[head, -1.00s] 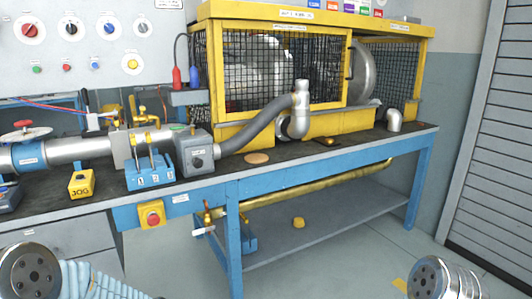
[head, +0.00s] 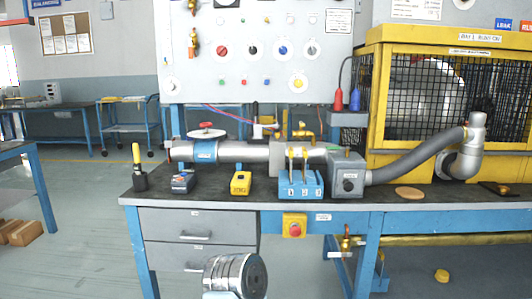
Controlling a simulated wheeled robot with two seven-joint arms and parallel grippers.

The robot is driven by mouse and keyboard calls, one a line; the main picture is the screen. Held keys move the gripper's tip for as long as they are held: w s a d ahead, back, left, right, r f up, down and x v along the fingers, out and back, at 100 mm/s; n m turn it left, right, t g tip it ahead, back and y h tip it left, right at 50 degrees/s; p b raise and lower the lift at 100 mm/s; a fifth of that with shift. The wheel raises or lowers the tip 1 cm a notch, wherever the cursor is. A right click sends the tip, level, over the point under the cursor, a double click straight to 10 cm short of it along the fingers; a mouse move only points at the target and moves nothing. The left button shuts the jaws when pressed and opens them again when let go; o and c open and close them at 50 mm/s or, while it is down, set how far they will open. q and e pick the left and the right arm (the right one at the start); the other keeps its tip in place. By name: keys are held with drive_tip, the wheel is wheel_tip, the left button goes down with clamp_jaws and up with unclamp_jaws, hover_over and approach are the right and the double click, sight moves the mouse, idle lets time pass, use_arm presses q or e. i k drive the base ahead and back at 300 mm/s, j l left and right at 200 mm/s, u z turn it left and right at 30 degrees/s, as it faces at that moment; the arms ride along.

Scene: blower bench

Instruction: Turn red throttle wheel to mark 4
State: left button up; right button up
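The red throttle wheel (head: 206,131) sits on top of the silver pipe (head: 236,152), above its blue labelled band (head: 205,151), near the left end of the bench. Its marks are too small to read. A rounded metal end of one of my arms (head: 240,274) shows at the bottom middle, in front of the drawers and well below the wheel. No gripper fingers show, and nothing of mine touches the wheel.
On the bench stand a yellow jog box (head: 240,183), blue lever block (head: 301,186), grey box (head: 347,174) with hose, and a dark cup (head: 138,170) at the left end. A yellow cage (head: 375,100) fills the right.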

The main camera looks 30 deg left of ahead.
sight(204, 125)
drive_tip(key=u, duration=1.45)
